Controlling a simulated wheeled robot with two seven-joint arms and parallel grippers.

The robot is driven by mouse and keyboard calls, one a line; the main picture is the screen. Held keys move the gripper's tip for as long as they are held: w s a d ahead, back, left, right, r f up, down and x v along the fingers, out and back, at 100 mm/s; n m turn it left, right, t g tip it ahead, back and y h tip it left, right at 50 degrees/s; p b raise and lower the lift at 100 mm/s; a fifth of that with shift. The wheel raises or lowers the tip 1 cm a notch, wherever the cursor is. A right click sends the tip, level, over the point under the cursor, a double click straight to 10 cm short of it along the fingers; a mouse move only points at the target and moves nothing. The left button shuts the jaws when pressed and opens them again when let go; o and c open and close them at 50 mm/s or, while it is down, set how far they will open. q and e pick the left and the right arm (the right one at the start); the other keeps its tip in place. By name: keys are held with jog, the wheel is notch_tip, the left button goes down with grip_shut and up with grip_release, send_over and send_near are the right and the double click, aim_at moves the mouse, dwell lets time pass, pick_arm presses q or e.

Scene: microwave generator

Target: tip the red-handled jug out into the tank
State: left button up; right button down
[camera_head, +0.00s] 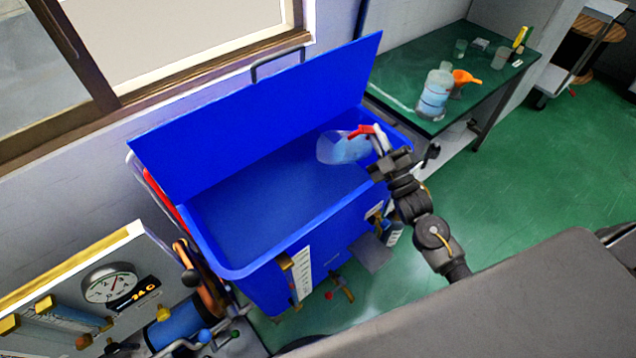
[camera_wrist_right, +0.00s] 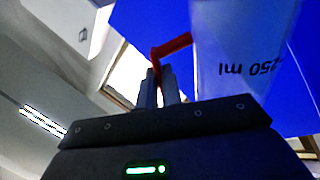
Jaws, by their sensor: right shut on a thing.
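The clear jug (camera_head: 338,149) with a red handle (camera_head: 362,131) is over the right end of the open blue tank (camera_head: 262,257). It lies tilted on its side, with its mouth end toward the left. My right gripper (camera_head: 382,150) is shut on the red handle. In the right wrist view the red handle (camera_wrist_right: 172,46) is at the fingertips (camera_wrist_right: 160,80), and the jug wall (camera_wrist_right: 235,60) shows an upside-down "250 ml" mark. Whether liquid is leaving the jug cannot be told. My left gripper is not in view.
The tank's raised blue lid (camera_head: 260,105) stands behind the opening. A green-topped table (camera_head: 400,75) at the right holds a large bottle (camera_head: 434,92) and an orange funnel (camera_head: 465,77). A panel with a gauge (camera_head: 111,284) is at lower left. Green floor is clear at right.

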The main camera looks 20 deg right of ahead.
aim_at(365, 131)
jog(key=shift+s+a+r+n+y+b, duration=0.15)
jog(key=shift+n+y+b, duration=0.25)
jog(key=shift+n, duration=0.25)
jog(key=shift+a+r+n+y+b, duration=0.15)
jog(key=shift+n+y+b, duration=0.25)
jog(key=shift+n, duration=0.25)
jog(key=shift+a+r+n, duration=0.1)
jog(key=shift+r+n, duration=0.1)
jog(key=shift+n, duration=0.1)
jog(key=shift+s+a+r+n+y, duration=0.2)
jog(key=shift+a+r+n+y, duration=0.1)
jog(key=shift+r+n+y, duration=0.5)
jog(key=shift+s+a+r+n+y, duration=0.3)
jog(key=shift+a+n+y, duration=0.25)
jog(key=shift+n, duration=0.3)
jog(key=shift+s+a+r+n+y, duration=0.2)
jog(key=shift+a+r+n+y, duration=0.15)
jog(key=shift+a+n+y, duration=0.35)
jog(key=shift+s+a+r+n+g+y+p, duration=0.15)
jog(key=shift+a+r+n+g+y, duration=0.2)
jog(key=shift+n, duration=0.45)
jog(key=shift+s+a+r+n+g+y+p, duration=0.1)
jog(key=shift+s+a+r+n+y, duration=0.2)
jog(key=shift+n, duration=0.45)
jog(key=shift+s+a+r+n+g+y+p, duration=0.15)
jog(key=shift+r+n+y, duration=0.3)
jog(key=shift+n, duration=0.35)
dwell(0.4)
